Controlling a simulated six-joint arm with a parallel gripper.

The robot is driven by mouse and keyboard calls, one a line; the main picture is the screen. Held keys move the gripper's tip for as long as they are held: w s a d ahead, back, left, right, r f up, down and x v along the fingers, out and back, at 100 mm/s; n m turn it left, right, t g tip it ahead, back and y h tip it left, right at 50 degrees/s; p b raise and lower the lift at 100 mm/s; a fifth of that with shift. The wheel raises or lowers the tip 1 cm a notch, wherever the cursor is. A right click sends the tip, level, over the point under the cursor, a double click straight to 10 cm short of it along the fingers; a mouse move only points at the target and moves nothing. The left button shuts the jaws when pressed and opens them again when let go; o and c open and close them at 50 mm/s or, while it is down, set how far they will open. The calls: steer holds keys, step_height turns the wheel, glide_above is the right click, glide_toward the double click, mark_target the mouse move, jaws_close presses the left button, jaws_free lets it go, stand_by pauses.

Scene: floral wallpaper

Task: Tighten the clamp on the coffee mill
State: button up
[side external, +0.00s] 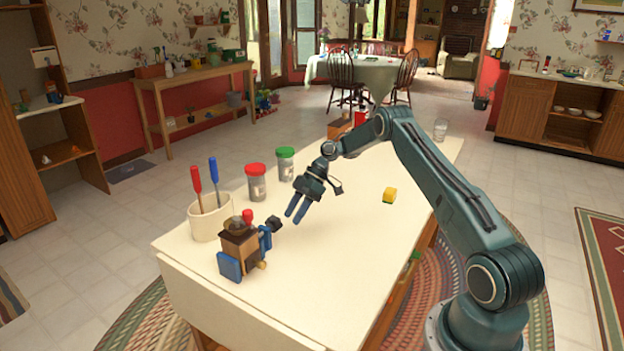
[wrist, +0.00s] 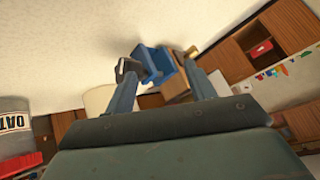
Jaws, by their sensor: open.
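The coffee mill (side external: 240,248) stands near the left front corner of the table, with a brown wooden body, a dark crank handle and a red knob. A blue clamp (side external: 232,266) is on it; how tight it is cannot be told. My gripper (side external: 295,214) is open and empty above the table, to the right of the mill and apart from it. In the wrist view the two fingers of my gripper (wrist: 165,92) stand apart, with the mill's blue part (wrist: 156,62) and brown body (wrist: 178,84) showing beyond and between them.
A cream crock (side external: 210,222) with red and blue screwdrivers stands behind the mill. A red-lidded jar (side external: 256,184) and a green-lidded jar (side external: 286,165) stand behind my gripper. The table's (side external: 330,275) front middle is clear.

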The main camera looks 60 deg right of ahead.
mark_target(270, 224)
steer(key=m+t, duration=0.2)
steer(key=m, duration=0.4)
steer(key=s+f+m+t, duration=0.1)
steer(key=m+t, duration=0.2)
steer(key=m, duration=0.2)
steer(key=s+m+t, duration=0.1)
steer(key=m+t, duration=0.2)
steer(key=m, duration=0.3)
steer(key=shift+s+d+f+m, duration=0.2)
steer(key=shift+d+f+m, duration=0.1)
steer(key=shift+d+f, duration=0.1)
steer(key=m+t, duration=0.1)
steer(key=m, duration=0.1)
steer(key=s+d+m+t+h, duration=0.1)
steer(key=m, duration=0.1)
steer(key=d+m+t+h, duration=0.1)
steer(key=m, duration=0.2)
steer(key=shift+s+d+f, duration=0.2)
steer(key=shift+s+f, duration=0.05)
steer(key=shift+s, duration=0.05)
steer(key=shift+w, duration=0.1)
steer(key=x, duration=1.3)
steer(key=shift+w+a+f, duration=0.15)
steer(key=shift+w, duration=0.1)
steer(key=shift+c, duration=0.4)
